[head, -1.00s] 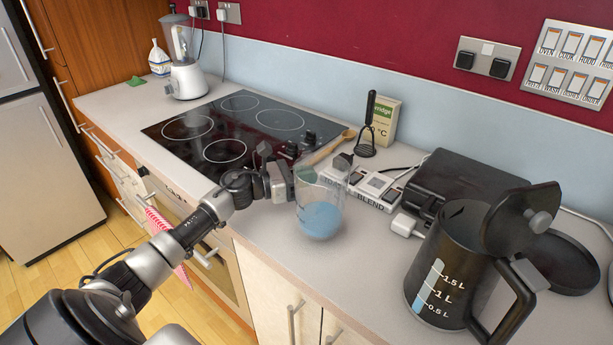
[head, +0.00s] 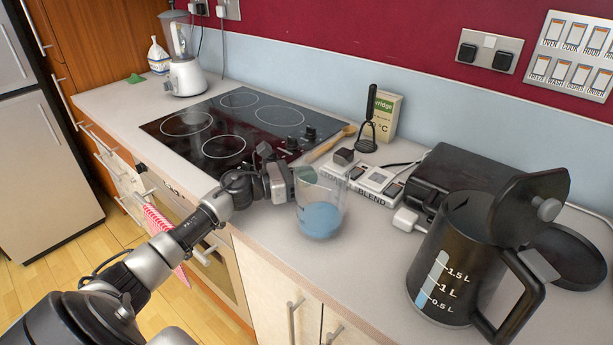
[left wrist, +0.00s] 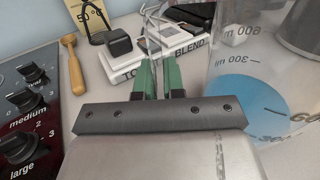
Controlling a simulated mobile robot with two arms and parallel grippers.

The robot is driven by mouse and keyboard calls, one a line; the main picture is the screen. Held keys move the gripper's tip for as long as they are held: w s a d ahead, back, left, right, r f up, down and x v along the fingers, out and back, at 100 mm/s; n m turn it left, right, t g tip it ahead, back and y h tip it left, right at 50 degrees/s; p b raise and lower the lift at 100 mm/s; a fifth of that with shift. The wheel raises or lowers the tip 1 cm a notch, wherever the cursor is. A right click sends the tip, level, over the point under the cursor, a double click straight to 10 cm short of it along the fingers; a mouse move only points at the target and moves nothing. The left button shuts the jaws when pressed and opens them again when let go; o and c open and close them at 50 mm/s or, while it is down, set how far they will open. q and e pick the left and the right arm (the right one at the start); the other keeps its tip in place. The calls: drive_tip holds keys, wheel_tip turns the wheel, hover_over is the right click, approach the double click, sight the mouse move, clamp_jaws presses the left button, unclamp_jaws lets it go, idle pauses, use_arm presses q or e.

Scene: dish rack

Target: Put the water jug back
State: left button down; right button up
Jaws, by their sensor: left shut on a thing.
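The water jug (head: 321,208) is a clear beaker with printed marks and blue water in its lower part. It is upright at the front of the counter, right of the hob; I cannot tell whether its base touches the counter. My left gripper (head: 294,183) is at the jug's left side, shut on its clear handle. In the left wrist view, the green fingertips (left wrist: 159,78) close around a thin clear part, and the jug (left wrist: 245,85) is at the right. My right gripper is not in view.
A dark kettle (head: 452,268) with its lid raised stands at the right. A labelled switch block (head: 362,184) and a dark appliance (head: 466,180) are behind the jug. A wooden spoon (head: 332,143) lies by the hob (head: 235,128). The counter between jug and kettle is clear.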

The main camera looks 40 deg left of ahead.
use_arm(q)
drive_tip(key=shift+f+b, duration=0.2)
drive_tip(key=shift+b, duration=0.1)
idle(0.4)
drive_tip(key=c, duration=1.1)
unclamp_jaws()
drive_tip(key=shift+c, duration=0.2)
drive_tip(key=shift+c, duration=0.2)
drive_tip(key=c, duration=0.4)
drive_tip(key=shift+o, duration=0.2)
